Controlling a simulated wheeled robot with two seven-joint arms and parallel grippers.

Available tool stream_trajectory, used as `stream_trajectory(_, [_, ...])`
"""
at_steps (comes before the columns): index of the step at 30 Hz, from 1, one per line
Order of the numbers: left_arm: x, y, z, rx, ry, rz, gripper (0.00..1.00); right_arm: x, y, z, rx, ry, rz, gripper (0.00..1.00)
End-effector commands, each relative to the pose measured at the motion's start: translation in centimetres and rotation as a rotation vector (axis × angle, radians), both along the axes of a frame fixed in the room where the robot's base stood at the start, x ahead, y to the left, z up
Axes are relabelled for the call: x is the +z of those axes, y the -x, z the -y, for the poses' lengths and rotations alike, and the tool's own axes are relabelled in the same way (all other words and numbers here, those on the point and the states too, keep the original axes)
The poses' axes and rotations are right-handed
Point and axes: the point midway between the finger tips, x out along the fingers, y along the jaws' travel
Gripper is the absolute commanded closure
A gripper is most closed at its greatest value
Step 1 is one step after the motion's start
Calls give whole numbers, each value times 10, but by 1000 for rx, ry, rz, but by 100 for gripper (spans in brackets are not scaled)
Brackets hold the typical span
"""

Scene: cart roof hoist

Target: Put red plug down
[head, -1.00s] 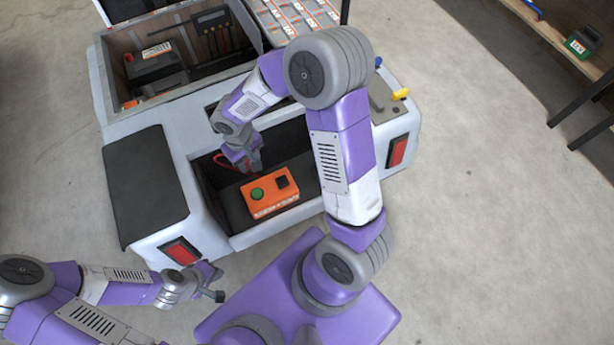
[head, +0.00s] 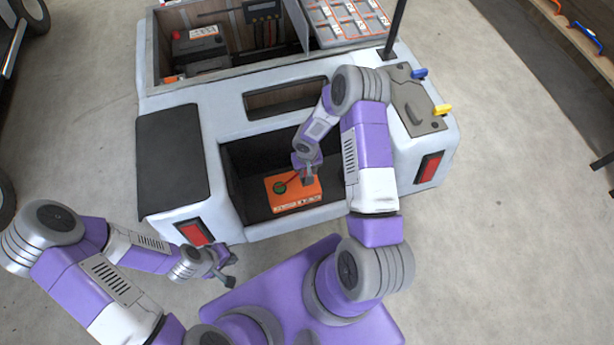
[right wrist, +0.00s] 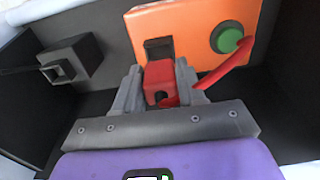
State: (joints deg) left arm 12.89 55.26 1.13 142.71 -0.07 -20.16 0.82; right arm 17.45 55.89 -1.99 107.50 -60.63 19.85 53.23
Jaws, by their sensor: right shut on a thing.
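The red plug (right wrist: 160,82) is between the fingers of my right gripper (right wrist: 158,92), which is shut on it. A red cable (right wrist: 222,72) runs from the plug past the green button. In the right wrist view the plug is just in front of the black socket (right wrist: 158,48) on the orange box (right wrist: 190,25); I cannot tell whether they touch. In the head view my right gripper (head: 306,178) is over the orange box (head: 292,204) in the cart's open bay. My left gripper (head: 226,271) hangs empty outside the cart; its opening is unclear.
A grey-black square holder (right wrist: 70,62) is on the bay's wall, left in the right wrist view. The white cart (head: 270,102) has a black pad (head: 173,160) and red lights. A rear compartment holds a dark battery (head: 198,42).

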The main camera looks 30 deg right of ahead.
Motion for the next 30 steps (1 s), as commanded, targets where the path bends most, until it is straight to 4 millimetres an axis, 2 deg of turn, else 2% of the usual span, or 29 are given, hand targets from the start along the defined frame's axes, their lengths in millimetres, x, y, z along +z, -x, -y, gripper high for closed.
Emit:
stream_trajectory(9, [-15, 0, 0, 0, 0, 0, 100, -38, 0, 0, -1, 1, -1, 100])
stream_trajectory(19, [-17, 0, 0, 0, 0, 0, 100, -39, 0, 0, -1, 1, 1, 100])
stream_trajectory(20, [-16, 0, 0, 0, 0, 0, 100, -38, 0, 0, -1, 1, 0, 56])
stream_trajectory(21, [-15, 0, 0, 0, 0, 0, 100, -38, 0, 0, -1, 1, 0, 50])
stream_trajectory(24, [-15, 0, 0, 0, 0, 0, 100, -38, 0, 0, 0, 1, 0, 35])
stream_trajectory(30, [-15, 0, 0, 0, 0, 0, 100, -38, 0, 0, 0, 1, 0, 35])
